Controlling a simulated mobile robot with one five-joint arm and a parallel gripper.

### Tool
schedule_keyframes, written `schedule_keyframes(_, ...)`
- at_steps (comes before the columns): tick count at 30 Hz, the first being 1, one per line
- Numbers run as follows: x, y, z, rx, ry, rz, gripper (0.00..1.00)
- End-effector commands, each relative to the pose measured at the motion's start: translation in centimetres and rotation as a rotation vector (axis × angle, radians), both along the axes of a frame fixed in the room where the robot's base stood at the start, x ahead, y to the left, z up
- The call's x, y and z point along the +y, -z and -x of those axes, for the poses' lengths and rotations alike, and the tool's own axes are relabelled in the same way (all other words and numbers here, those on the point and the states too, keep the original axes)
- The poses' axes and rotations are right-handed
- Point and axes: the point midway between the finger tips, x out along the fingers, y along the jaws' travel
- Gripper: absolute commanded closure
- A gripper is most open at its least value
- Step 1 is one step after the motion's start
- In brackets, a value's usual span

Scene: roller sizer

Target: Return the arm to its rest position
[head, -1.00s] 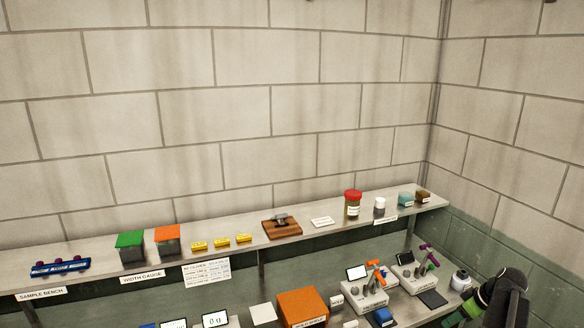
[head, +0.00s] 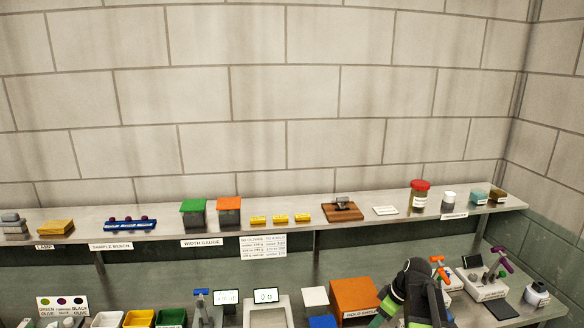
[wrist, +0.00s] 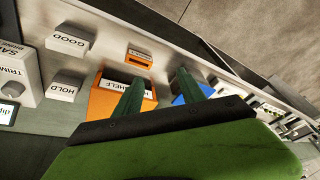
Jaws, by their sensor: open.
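My arm shows at the lower right of the head view, a dark and green wrist in front of the bench, beside the orange hold shelf (head: 354,296). The wrist view shows my gripper (wrist: 158,88) with its two green fingers spread apart and nothing between them. The fingers point over the bench, and the orange hold shelf (wrist: 106,103) lies behind the left finger. A blue object (wrist: 187,90) shows behind the right finger. The fingertips cannot be made out in the head view.
A long wall shelf (head: 345,232) carries a green-lidded box (head: 193,212), an orange-lidded box (head: 229,211) and a red-capped jar (head: 419,197). White GOOD (wrist: 70,41) and HOLD (wrist: 66,86) blocks stand near the gripper. Coloured bins (head: 138,319) and displays line the bench below.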

Motion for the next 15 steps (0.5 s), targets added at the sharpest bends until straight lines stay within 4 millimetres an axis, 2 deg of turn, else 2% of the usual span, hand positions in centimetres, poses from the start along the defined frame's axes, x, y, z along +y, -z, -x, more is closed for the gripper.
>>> schedule_keyframes(1, 4.0, 1.9, 0.7, 0.027, -0.019, 0.015, 0.53)
schedule_keyframes(3, 8.2, 3.0, 1.7, 0.067, -0.010, 0.039, 0.53)
schedule_keyframes(6, 12.9, 4.4, 3.6, 0.121, 0.040, 0.082, 0.53)
schedule_keyframes(8, 15.1, 5.2, 5.1, 0.155, 0.103, 0.114, 0.53)
schedule_keyframes(10, 16.1, 5.6, 6.8, 0.191, 0.217, 0.152, 0.53)
schedule_keyframes(15, 14.1, 5.4, 8.9, 0.247, 0.552, 0.205, 0.53)
